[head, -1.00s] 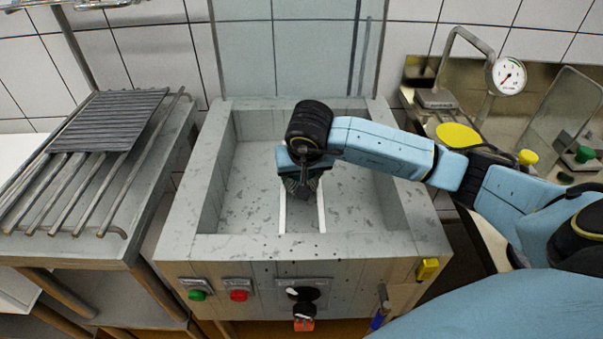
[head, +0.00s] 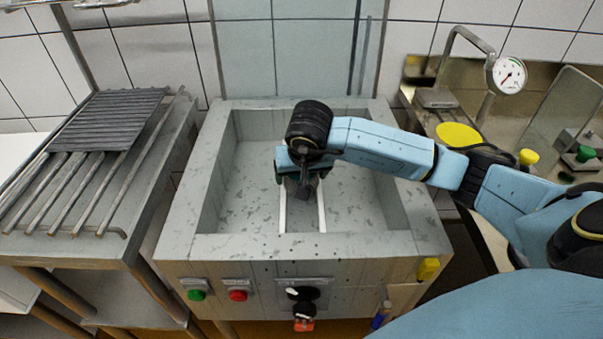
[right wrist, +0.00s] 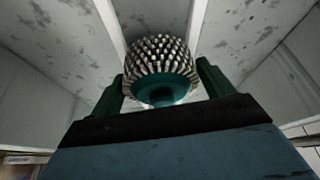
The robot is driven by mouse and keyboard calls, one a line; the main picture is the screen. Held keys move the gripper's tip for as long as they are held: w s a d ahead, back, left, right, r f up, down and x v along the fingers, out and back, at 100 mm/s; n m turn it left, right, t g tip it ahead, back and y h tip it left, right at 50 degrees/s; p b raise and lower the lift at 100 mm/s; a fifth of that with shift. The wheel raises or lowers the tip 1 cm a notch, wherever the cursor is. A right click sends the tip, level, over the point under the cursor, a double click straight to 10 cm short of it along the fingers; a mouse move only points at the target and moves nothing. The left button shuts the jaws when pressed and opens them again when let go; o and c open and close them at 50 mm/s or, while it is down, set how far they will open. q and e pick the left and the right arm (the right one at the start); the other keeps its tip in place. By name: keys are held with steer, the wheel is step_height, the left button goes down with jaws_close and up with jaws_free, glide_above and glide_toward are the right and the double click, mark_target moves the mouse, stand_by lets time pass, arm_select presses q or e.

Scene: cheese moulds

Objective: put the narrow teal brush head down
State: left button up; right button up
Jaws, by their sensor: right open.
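The narrow teal brush head (right wrist: 160,62), with a teal core and pale bristles all round, shows in the right wrist view between my fingers. It is in the grey basin (head: 205,245), by two white rails (head: 322,212). In the head view my right arm hides most of it, and its grey bristles (head: 303,190) show below the wrist. My right gripper (right wrist: 160,82) is open, its dark green fingers spread on either side of the brush head, with gaps visible. The exact contact under the brush head is hidden. My left gripper is not in view.
The basin's raised walls surround my right gripper; its floor is free on both sides. A ribbed dark plate (head: 108,118) lies on a rack at left. A gauge (head: 509,75) and a yellow disc (head: 459,136) are at right. Buttons and a knob (head: 302,293) are on the front.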

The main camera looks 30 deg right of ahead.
steer(key=shift+r, duration=0.55)
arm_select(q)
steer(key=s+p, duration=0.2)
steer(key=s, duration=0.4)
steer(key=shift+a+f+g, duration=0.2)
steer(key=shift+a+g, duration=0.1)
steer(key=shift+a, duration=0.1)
arm_select(e)
steer(key=v, duration=1.1)
steer(key=shift+s, duration=0.2)
